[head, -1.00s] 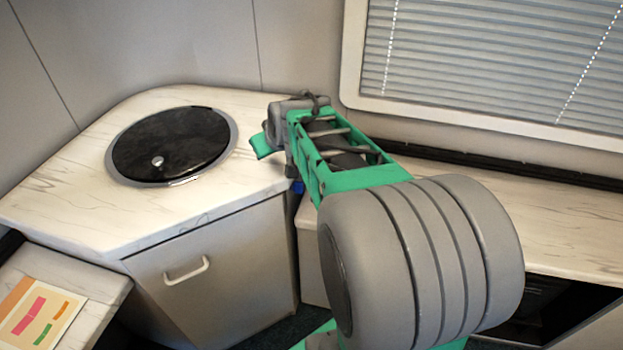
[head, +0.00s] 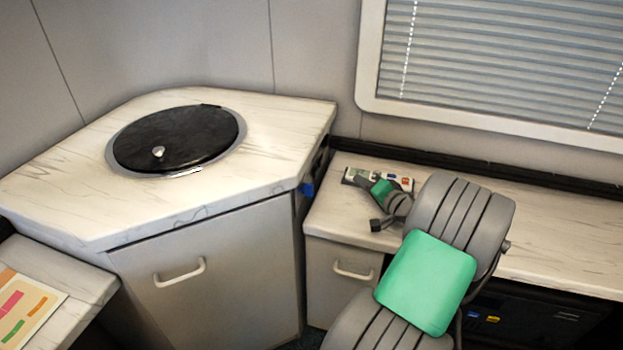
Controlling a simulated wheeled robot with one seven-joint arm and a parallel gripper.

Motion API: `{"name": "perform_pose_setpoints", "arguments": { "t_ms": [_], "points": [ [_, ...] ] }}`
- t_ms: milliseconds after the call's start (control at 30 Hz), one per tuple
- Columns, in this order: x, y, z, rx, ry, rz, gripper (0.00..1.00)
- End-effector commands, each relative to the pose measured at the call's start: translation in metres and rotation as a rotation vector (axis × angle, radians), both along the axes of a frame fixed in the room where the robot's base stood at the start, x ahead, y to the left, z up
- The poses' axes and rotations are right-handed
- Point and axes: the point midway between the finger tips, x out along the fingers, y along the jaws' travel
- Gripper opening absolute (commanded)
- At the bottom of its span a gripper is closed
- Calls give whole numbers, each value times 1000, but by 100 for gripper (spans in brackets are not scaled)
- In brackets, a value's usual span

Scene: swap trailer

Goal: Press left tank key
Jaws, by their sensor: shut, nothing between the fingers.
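A small control panel (head: 406,187) lies at the back of the low counter, below the window. It has a whitish display on its left and small red and orange keys on its right. The left tank key cannot be told apart at this size, and my arm covers part of the panel. My gripper (head: 376,225) is a small dark shape just in front of the panel, low over the counter. It is shut and holds nothing. I cannot tell whether it touches anything.
The low counter (head: 550,235) is clear to the right. A higher corner worktop (head: 260,185) with a round black lid (head: 180,138) stands at the left, its edge close to the panel. A window with blinds (head: 500,60) is behind.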

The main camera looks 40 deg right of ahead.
Motion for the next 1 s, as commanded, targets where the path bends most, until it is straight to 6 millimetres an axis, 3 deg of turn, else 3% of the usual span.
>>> {"name": "perform_pose_setpoints", "arguments": {
  "t_ms": [333,800,1000],
  "points": [
    [8,6,2,-4,4,7,0],
    [60,47,2,-5,5,10,0],
    [71,55,2,-6,5,6,0]
  ]
}}
